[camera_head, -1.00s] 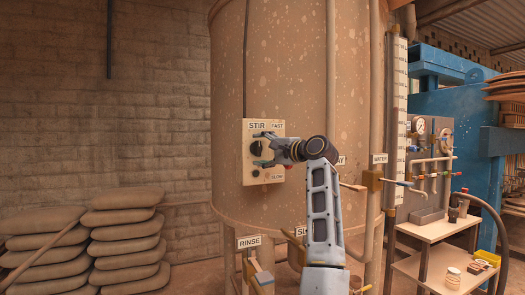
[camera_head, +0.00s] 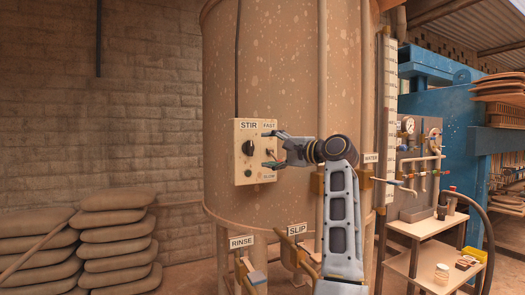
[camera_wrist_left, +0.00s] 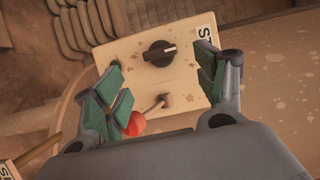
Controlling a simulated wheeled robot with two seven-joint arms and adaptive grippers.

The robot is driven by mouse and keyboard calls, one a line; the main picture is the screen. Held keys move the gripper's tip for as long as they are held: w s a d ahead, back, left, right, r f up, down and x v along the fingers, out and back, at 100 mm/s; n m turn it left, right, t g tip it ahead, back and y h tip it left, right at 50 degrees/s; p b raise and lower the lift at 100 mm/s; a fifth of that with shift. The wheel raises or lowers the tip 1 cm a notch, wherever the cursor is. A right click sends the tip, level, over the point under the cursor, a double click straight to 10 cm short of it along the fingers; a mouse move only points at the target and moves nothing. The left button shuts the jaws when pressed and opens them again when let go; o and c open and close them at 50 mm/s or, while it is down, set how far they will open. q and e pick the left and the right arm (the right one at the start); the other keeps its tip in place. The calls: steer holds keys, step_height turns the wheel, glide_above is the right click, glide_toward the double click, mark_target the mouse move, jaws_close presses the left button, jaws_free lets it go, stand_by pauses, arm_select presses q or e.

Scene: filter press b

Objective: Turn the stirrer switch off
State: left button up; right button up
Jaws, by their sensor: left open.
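The stirrer panel (camera_head: 240,165) is a pale box on the big tank, marked STIR, FAST and SLOW. It carries a black rotary knob (camera_head: 249,147), a small lever between FAST and SLOW, and a dark round button (camera_head: 248,173). In the left wrist view the knob (camera_wrist_left: 160,53) has a white mark pointing right; the lever has a red ball end (camera_wrist_left: 134,123). My left gripper (camera_head: 272,149) is open and empty in front of the panel's right side. In the wrist view (camera_wrist_left: 160,63) its green-padded fingers spread around the knob's line, the red ball close to the left finger.
RINSE (camera_head: 242,241) and SLIP (camera_head: 297,231) labels mark valves below the tank. A vertical pipe (camera_head: 322,80) runs down the tank to the right of the panel. Stacked sacks (camera_head: 115,235) lie at left. Gauges, a small shelf (camera_head: 430,226) and a blue press stand at right.

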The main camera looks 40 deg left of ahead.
arm_select(q)
steer(key=shift+s+d, duration=0.2)
steer(key=shift+d, duration=1.95)
arm_select(e)
steer(key=shift+f, duration=0.1)
arm_select(q)
step_height(320, 180, up, 10)
steer(key=p, duration=0.9)
steer(key=shift+f+p, duration=0.15)
steer(key=shift+p, duration=0.25)
arm_select(e)
steer(key=s+d+f+h, duration=0.1)
steer(key=s+d+f, duration=0.9)
steer(key=s+f, duration=0.3)
steer(key=shift+s+d+f, duration=0.4)
steer(key=shift+s, duration=0.2)
steer(key=shift+s+d, duration=0.15)
steer(key=shift+s, duration=0.05)
